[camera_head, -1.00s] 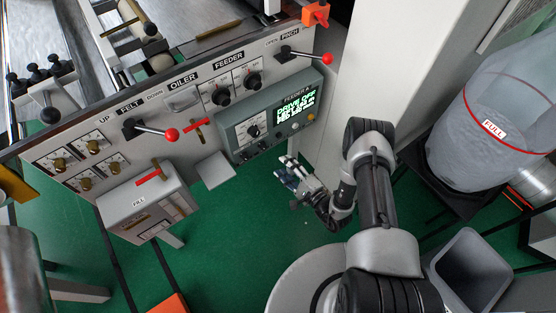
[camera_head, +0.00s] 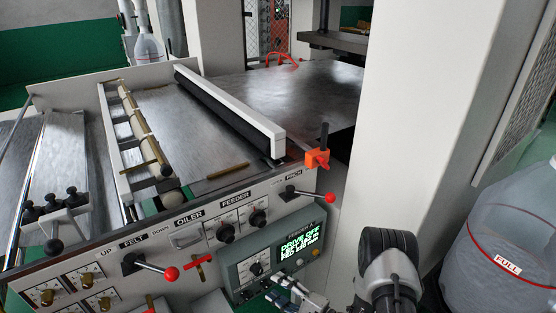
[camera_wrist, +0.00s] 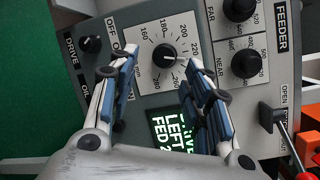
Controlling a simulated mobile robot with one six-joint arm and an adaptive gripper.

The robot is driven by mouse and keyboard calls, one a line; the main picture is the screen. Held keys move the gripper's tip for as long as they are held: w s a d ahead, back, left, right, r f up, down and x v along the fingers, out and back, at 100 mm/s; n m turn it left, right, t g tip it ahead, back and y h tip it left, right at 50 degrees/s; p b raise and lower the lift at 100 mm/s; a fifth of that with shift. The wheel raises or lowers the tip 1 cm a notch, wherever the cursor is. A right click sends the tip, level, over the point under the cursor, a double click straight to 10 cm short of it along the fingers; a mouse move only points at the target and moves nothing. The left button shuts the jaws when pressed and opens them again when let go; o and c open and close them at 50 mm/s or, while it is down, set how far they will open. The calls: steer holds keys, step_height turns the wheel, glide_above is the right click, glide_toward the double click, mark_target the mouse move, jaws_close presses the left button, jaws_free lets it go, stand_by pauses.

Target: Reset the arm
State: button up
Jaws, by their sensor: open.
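My gripper (camera_head: 284,292) shows at the bottom edge of the head view, just below the grey feeder control box (camera_head: 275,248). In the wrist view my gripper (camera_wrist: 163,88) has its two blue-padded fingers spread apart with nothing between them. A round dial (camera_wrist: 165,58) with numbers around it lies beyond and between the fingertips. The fingers partly cover the box's green-lettered display (camera_wrist: 172,132). In the head view that display (camera_head: 300,245) reads DRIVE OFF on its top line. My arm (camera_head: 390,265) comes in from the lower right.
A red-knobbed lever (camera_head: 310,195) marked PINCH and another red-knobbed lever (camera_head: 150,266) stick out from the panel. An orange clamp (camera_head: 317,159) sits at the panel's corner. A pale column (camera_head: 420,130) and a clear container (camera_head: 510,235) marked FULL stand to the right.

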steer(key=s+a+r+n+g+y, duration=0.1)
steer(key=a+r+n+g, duration=0.15)
steer(key=r, duration=0.45)
steer(key=s+a+r+n+g+y, duration=0.2)
steer(key=r+n+g, duration=0.15)
steer(key=r, duration=0.45)
steer(key=s+r+n+g+h, duration=0.4)
steer(key=s+r+g, duration=0.2)
steer(key=s+r, duration=0.45)
steer(key=s+d+r+n+t+h, duration=0.1)
steer(key=s+d+r+t+h, duration=0.2)
steer(key=d, duration=0.6)
steer(key=s+d+r+n+t+h, duration=0.2)
steer(key=s+d+r+t+h, duration=0.1)
steer(key=s+d+r+h, duration=0.4)
steer(key=s+d+h, duration=0.2)
steer(key=s, duration=0.1)
steer(key=shift+s+h, duration=0.35)
steer(key=shift+h, duration=0.05)
steer(key=shift+a, duration=0.1)
steer(key=shift+c, duration=0.4)
